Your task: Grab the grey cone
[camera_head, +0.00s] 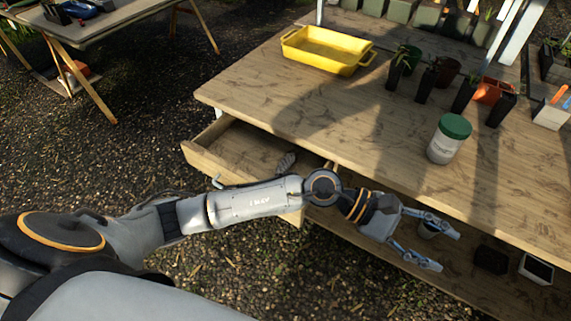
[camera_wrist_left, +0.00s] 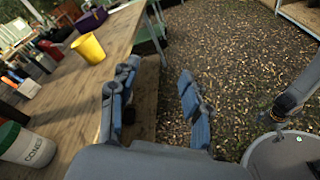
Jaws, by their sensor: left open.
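A small grey, rough object (camera_head: 287,162), perhaps the grey cone, lies in the open drawer (camera_head: 232,150); its shape is too small to be sure of. My left arm crosses in front of the drawer and hides part of it. My left gripper (camera_head: 448,248) is open and empty, in front of the table's edge and well to the right of the grey object. In the left wrist view its fingers (camera_wrist_left: 157,82) stand apart with nothing between them. The grey object does not show there. My right gripper is not in view.
On the table (camera_head: 270,90) stand a green-lidded white jar (camera_head: 449,139), labelled "CONES" in the wrist view (camera_wrist_left: 28,145), a yellow tray (camera_head: 327,50) and several dark pots. A lower shelf (camera_head: 380,265) holds small pots. Another table (camera_head: 110,22) stands back left.

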